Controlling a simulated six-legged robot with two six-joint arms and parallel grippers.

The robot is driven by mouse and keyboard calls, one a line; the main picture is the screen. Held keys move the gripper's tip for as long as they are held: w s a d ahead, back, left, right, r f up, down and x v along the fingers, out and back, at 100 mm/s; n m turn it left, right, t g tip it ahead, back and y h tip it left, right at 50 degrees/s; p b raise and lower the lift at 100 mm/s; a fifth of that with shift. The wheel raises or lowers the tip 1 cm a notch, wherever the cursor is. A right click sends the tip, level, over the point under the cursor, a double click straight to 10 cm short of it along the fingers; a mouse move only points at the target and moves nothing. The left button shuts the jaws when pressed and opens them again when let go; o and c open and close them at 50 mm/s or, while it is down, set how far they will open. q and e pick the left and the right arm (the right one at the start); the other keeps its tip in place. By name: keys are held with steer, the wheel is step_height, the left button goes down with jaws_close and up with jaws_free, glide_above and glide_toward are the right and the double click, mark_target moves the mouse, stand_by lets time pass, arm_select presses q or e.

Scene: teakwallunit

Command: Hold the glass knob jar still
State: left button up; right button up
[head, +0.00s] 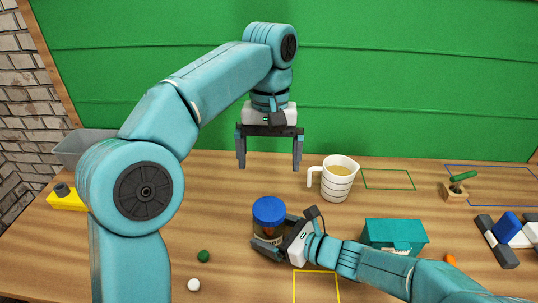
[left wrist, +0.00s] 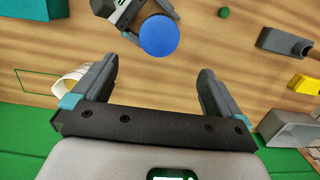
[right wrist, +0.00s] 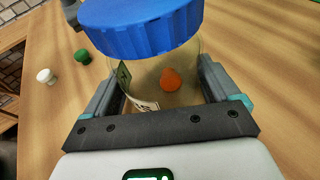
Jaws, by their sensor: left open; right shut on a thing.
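The glass jar (head: 268,234) stands upright on the wooden table with a blue lid (head: 269,210) on top. In the right wrist view the clear jar (right wrist: 150,85) holds an orange knob (right wrist: 170,79) and a paper label, under the blue lid (right wrist: 140,25). My right gripper (head: 270,236) is shut around the jar's body, one finger on each side. My left gripper (head: 269,165) is open and empty, pointing down above and behind the jar. In the left wrist view the blue lid (left wrist: 159,36) shows beyond the open fingers.
A measuring cup (head: 338,182) stands behind right of the jar. A teal box (head: 393,235) is at right. A grey bin (head: 85,145) and a yellow block (head: 66,201) are at far left.

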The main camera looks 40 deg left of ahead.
mark_target(269, 208)
steer(key=o, duration=0.4)
steer(key=c, duration=0.4)
steer(key=shift+s, duration=0.1)
arm_select(q)
steer(key=f+m, duration=0.4)
steer(key=m, duration=0.5)
steer(key=s+f+m+t+y, duration=0.1)
steer(key=f+m, duration=0.3)
steer(key=m, duration=0.5)
steer(key=d+f+m+y, duration=0.1)
steer(key=f+m, duration=0.3)
steer(key=m, duration=0.5)
steer(key=shift+s+d+t, duration=0.1)
steer(key=shift+s+t, duration=0.15)
steer(key=shift+t, duration=0.05)
